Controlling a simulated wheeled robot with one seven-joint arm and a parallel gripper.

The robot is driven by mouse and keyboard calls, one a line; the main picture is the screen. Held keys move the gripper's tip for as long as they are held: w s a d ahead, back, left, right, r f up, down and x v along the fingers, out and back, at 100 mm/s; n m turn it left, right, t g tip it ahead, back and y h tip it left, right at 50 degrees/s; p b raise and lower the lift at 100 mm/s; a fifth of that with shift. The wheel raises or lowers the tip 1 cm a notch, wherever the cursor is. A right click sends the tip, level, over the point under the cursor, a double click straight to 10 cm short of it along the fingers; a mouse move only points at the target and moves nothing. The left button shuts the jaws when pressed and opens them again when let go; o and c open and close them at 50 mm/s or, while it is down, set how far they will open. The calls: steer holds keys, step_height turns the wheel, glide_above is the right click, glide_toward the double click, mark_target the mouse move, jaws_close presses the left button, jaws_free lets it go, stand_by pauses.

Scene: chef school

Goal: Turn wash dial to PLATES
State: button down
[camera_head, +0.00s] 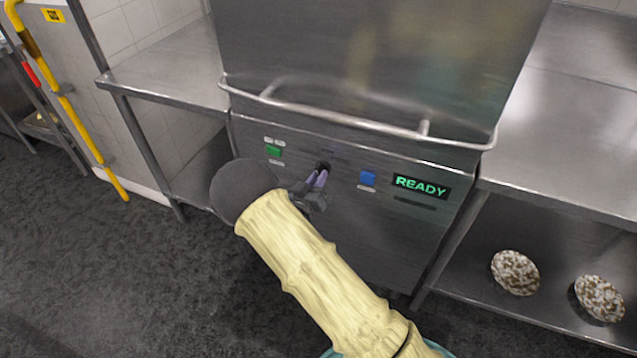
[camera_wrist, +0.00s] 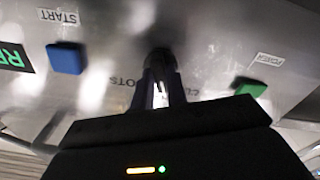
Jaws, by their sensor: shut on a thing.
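The wash dial (camera_head: 324,165) is a small dark knob on the front panel of the steel dishwasher (camera_head: 290,190), between a green and a blue button. My gripper (camera_head: 317,179) reaches the panel from below and its fingers are shut on the dial. In the wrist view, which is upside down, the gripper (camera_wrist: 161,82) closes around the dark dial (camera_wrist: 160,59). The fingers hide most of the dial and part of the labels around it. Lettering like "OTS" shows beside the fingers. I cannot read PLATES or tell where the dial points.
A blue START button (camera_head: 368,178) and a green READY display (camera_head: 421,187) are right of the dial. A green POWER button (camera_head: 273,151) is left. A bar handle (camera_head: 350,122) crosses above. Speckled dishes (camera_head: 515,272) sit on the lower right shelf.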

steer(key=m+b, duration=0.3)
steer(key=m, duration=0.1)
steer(key=shift+a+f+m, duration=0.1)
steer(key=shift+f+m, duration=0.05)
steer(key=shift+m, duration=0.15)
stand_by(0.4)
steer(key=c, duration=1.4)
jaws_free()
steer(key=shift+s, duration=0.15)
steer(key=v, duration=1.7)
steer(key=shift+r, duration=0.2)
